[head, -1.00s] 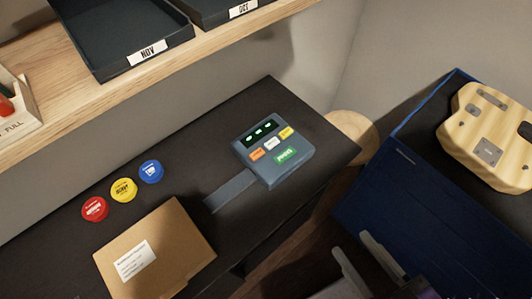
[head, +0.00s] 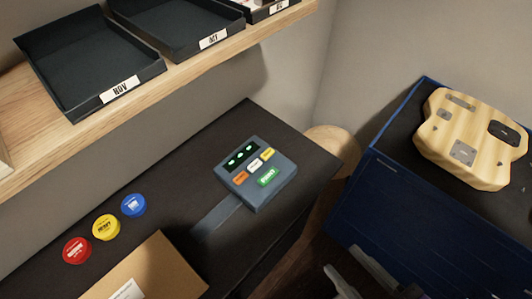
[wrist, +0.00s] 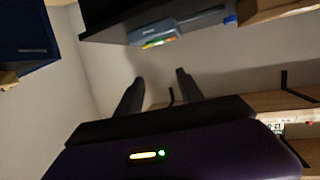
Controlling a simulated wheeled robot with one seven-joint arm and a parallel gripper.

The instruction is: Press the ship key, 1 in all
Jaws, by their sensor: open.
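The grey keypad device (head: 243,196) sits on the dark bench, with a lit dark display (head: 240,155) on its upper part. It has an orange key (head: 240,178), a white key (head: 254,166), a yellow key (head: 267,154) and a larger green key (head: 268,177). The labels are too small to read surely, so I cannot tell which is the ship key. The device also shows in the wrist view (wrist: 150,33). My gripper (wrist: 158,83) is open and empty, apart from the device. In the head view, part of it shows at the bottom edge, below and right of the device.
Red (head: 77,250), yellow (head: 106,227) and blue (head: 133,205) round buttons and a cardboard box (head: 160,270) are on the bench. A wooden shelf (head: 40,160) with dark trays is above. A blue cabinet (head: 400,225) bearing a guitar body (head: 470,135) stands right.

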